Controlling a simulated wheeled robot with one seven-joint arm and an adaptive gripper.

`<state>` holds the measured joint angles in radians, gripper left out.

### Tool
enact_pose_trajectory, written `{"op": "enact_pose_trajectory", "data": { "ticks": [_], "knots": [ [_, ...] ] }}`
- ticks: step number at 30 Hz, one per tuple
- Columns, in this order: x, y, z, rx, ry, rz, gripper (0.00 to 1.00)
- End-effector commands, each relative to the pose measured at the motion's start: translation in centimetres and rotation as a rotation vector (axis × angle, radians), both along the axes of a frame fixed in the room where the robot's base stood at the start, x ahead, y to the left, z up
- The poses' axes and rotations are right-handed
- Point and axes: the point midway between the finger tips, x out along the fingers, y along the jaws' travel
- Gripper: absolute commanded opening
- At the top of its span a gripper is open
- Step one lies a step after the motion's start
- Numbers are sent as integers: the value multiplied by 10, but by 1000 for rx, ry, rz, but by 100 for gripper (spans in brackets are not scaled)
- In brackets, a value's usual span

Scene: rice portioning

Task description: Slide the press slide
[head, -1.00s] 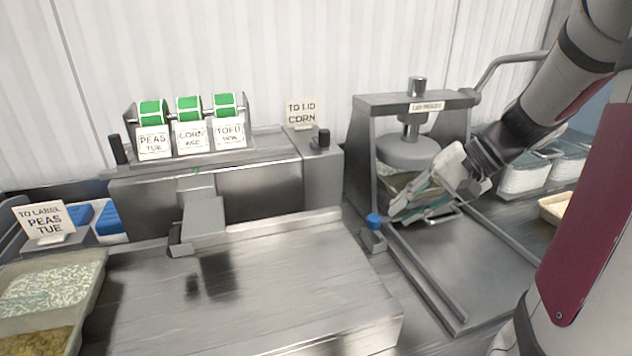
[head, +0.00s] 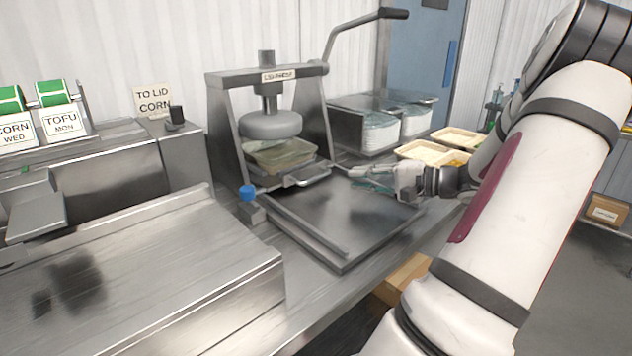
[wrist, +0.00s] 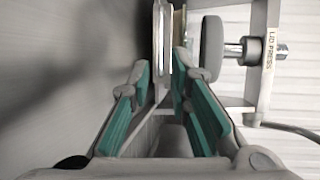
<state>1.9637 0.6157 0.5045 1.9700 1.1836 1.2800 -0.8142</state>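The press slide (head: 322,170) is a metal carriage with a bar handle (head: 303,182) at its front, in the lid press (head: 222,135). A food tray (head: 280,157) sits on it, below the round press plate (head: 272,125). My gripper (head: 362,179) is over the flat metal bed, right of the handle and apart from it in the head view. In the wrist view my gripper (wrist: 163,82) shows two teal-padded fingers spread apart with nothing held between them. The handle bar (wrist: 160,38) shows beyond the fingertips there, and the press plate (wrist: 212,52) is to its right.
The bare press bed (head: 345,220) with side rails lies in front of the press. A long lever (head: 345,35) rises at the press's right. A blue-topped knob (head: 247,193) is at the front left corner. Open trays (head: 420,151) and white containers (head: 380,132) stand right.

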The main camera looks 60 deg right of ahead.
Motion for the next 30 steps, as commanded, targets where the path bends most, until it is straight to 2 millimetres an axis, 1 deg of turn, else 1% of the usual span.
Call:
{"op": "enact_pose_trajectory", "data": {
  "ticks": [1, 9, 15, 18, 21, 30],
  "knots": [
    [9, 3, -3, 2, 0, 4, 18],
    [61, 11, -13, 2, 1, 5, 18],
    [93, 17, -19, 1, 2, 4, 18],
    [104, 18, -20, 1, 1, 3, 18],
    [110, 19, -21, 1, 2, 2, 18],
    [113, 19, -22, 1, 3, 1, 18]
  ]
}}
